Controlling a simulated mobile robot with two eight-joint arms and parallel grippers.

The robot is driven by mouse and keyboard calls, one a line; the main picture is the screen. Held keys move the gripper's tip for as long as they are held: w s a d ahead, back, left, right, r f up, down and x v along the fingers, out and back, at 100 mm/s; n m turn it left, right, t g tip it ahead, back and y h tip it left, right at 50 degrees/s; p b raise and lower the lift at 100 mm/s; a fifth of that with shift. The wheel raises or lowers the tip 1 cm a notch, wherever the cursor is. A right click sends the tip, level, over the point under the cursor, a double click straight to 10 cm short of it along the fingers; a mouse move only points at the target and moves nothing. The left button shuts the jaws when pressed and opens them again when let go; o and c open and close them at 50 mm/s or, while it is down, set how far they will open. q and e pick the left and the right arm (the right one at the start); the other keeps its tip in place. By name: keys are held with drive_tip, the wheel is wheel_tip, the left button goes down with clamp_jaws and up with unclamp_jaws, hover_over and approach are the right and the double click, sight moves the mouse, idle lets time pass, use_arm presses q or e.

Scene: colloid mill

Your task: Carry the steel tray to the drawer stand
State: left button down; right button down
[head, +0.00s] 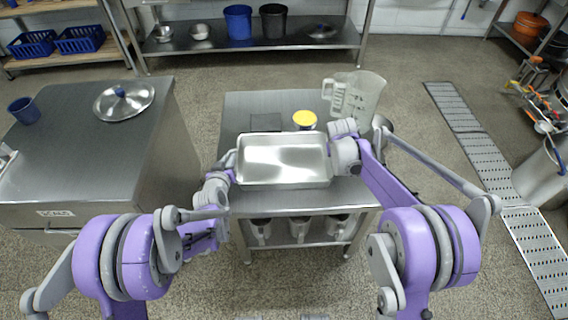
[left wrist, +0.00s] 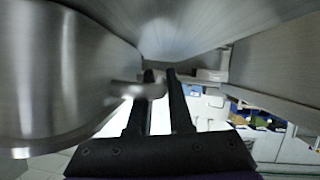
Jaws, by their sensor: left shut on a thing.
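The steel tray (head: 284,162) is a shallow, empty rectangular pan at the front of the steel table (head: 340,192). I cannot tell whether it rests on the top or hangs just above it. My left gripper (head: 233,165) is at the tray's left side, shut on its edge or handle. In the left wrist view, the fingers (left wrist: 160,82) close around a small metal piece. My right gripper (head: 338,148) is at the tray's right side; its jaws are hidden. The drawer stand (head: 60,165) appears to be the steel cabinet at left, with a label on its front.
A blue cup (head: 24,110) and a steel lid (head: 124,100) sit on the cabinet's back part; its front top is clear. A clear jug (head: 362,95) and a yellow-topped container (head: 305,119) stand behind the tray. Floor shows between cabinet and table. A drain grate (head: 490,165) runs at right.

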use_arm(q)
drive_tip(key=shift+a+r, duration=0.1)
drive_tip(key=shift+r, duration=0.05)
use_arm(e)
drive_tip(key=shift+d+r, duration=0.1)
drive_tip(key=shift+r, duration=0.05)
